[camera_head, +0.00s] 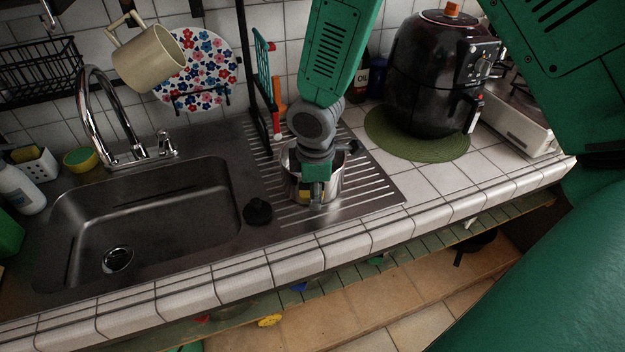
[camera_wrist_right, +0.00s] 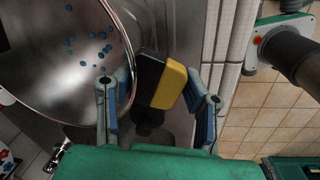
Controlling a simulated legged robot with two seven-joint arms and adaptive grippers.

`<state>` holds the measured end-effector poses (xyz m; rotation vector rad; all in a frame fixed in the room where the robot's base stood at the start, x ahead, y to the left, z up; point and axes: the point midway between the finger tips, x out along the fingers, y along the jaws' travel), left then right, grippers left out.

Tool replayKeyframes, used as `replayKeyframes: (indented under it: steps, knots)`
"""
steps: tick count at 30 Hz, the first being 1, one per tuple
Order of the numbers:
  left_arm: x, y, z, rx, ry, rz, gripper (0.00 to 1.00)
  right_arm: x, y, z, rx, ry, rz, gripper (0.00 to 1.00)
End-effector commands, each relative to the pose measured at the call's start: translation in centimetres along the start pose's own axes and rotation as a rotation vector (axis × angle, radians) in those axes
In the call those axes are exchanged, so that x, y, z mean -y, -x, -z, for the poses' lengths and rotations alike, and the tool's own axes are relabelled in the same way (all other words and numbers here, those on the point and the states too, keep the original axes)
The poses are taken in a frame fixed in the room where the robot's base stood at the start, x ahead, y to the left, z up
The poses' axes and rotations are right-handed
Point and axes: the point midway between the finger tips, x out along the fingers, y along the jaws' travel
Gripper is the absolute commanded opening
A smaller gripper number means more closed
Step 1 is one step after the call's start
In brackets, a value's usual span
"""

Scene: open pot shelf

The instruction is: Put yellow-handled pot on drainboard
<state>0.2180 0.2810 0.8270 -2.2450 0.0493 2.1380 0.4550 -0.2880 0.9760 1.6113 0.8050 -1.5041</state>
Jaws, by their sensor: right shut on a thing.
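The metal pot (camera_head: 296,188) appears to stand upright on the ribbed drainboard (camera_head: 376,190), right of the sink. I cannot tell whether its whole base touches. In the right wrist view the pot (camera_wrist_right: 60,65) fills the left side, with blue spots showing in its shiny inside. Its yellow and black handle (camera_wrist_right: 168,86) lies between the fingers of my right gripper (camera_wrist_right: 158,102). In the head view my right gripper (camera_head: 316,190) comes down over the pot's near side, shut on the handle, and hides part of the pot. My left gripper is not in view.
The sink basin (camera_head: 150,225) is left of the drainboard, with a black stopper (camera_head: 258,211) between them. A black air fryer (camera_head: 425,75) stands on a green mat (camera_head: 383,133) to the right. A cream pot (camera_head: 148,58) hangs above the faucet (camera_head: 105,110). Tiled counter is clear front right.

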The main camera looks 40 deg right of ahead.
Motion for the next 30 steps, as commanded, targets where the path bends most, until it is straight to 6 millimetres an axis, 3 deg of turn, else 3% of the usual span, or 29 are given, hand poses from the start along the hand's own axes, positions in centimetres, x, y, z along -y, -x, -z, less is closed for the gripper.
replayKeyframes:
  steps: [8,9,10,22,30]
  knots:
    - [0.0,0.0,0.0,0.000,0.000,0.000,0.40,-0.1,0.1,0.1,-0.003,0.000,-0.005,0.00]
    - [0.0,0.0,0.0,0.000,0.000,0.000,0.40,0.0,0.0,0.0,0.000,0.000,-0.001,0.53]
    - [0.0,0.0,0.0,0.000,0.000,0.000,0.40,0.0,0.0,0.0,0.000,0.000,-0.001,0.60]
    - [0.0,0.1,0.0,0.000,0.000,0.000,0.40,-0.1,0.6,0.1,-0.002,-0.001,-0.002,0.60]
    - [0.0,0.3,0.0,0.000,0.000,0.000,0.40,-0.1,5.7,0.1,-0.005,-0.003,-0.004,0.60]
